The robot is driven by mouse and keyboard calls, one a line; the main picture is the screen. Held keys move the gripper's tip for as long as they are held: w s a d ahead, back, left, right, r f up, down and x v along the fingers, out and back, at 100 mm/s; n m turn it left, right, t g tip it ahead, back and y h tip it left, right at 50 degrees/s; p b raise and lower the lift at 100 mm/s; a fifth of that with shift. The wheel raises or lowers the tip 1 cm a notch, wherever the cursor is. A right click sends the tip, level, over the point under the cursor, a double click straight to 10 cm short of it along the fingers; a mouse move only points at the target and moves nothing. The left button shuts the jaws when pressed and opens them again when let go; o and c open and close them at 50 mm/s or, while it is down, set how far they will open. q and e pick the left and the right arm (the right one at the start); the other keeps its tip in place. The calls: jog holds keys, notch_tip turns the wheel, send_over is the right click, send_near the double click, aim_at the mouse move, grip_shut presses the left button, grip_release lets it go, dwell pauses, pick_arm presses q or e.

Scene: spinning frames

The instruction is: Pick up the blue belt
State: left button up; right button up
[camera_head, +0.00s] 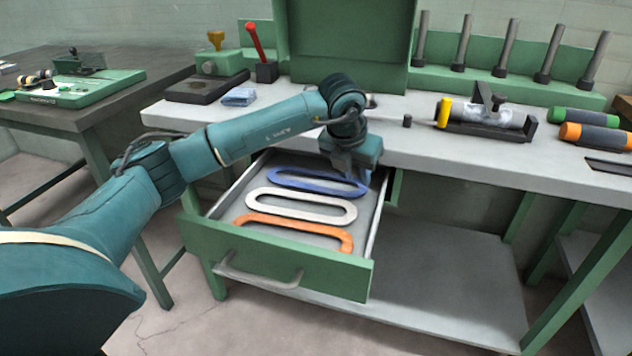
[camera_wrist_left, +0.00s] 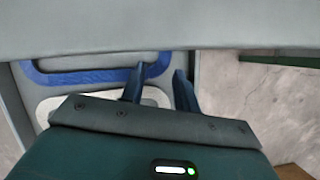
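The blue belt (camera_head: 310,187) is a flat oval loop lying in the open green drawer (camera_head: 275,262), at the drawer's back. It also shows in the left wrist view (camera_wrist_left: 85,77), partly cut off by the grey worktop edge. My left gripper (camera_head: 355,174) reaches down over the belt's right end. In the left wrist view, its two fingers (camera_wrist_left: 160,85) stand apart with nothing clearly held between them. The belt's right end curves close to the fingertips; I cannot tell whether they touch it. My right gripper is not in view.
A white belt (camera_head: 300,215) and an orange belt (camera_head: 290,232) lie in front of the blue one. The worktop (camera_head: 440,150) overhangs the drawer's back, close to my gripper. The drawer's right wall (camera_head: 376,215) is near. Cylindrical tools (camera_head: 590,133) lie on the worktop.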

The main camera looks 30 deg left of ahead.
aim_at(361, 188)
pick_arm(q)
jog(key=x, duration=0.4)
jog(key=shift+w+d+f+b, duration=0.1)
jog(key=shift+d+f+b, duration=0.15)
jog(key=shift+d+b, duration=0.05)
jog(key=shift+c, duration=0.2)
grip_shut()
